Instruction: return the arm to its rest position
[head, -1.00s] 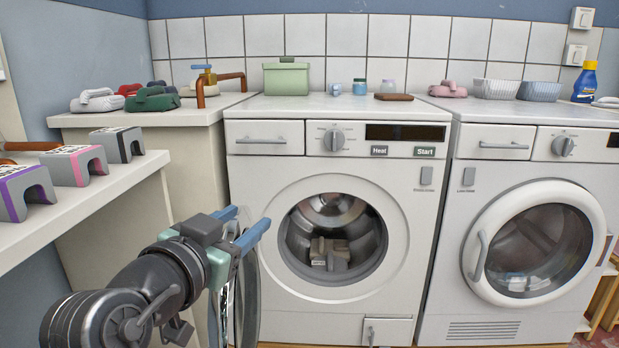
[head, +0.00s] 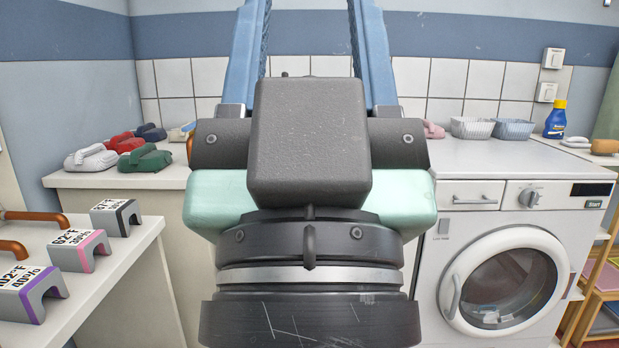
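My gripper (head: 312,20) is raised close in front of the head camera and fills the middle of the view. Its two blue fingers point upward and stand wide apart, with the tiled wall showing between them. Nothing shows between the fingers, though the tips run out of the top of the picture. The dark wrist and pale green gripper body hide the left washing machine and most of what stands on it.
The right machine (head: 515,225) has its round door shut. Grey tags (head: 80,250) with coloured edges stand on the near left shelf. Pale baskets (head: 472,128) and a blue bottle (head: 556,118) stand on the right.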

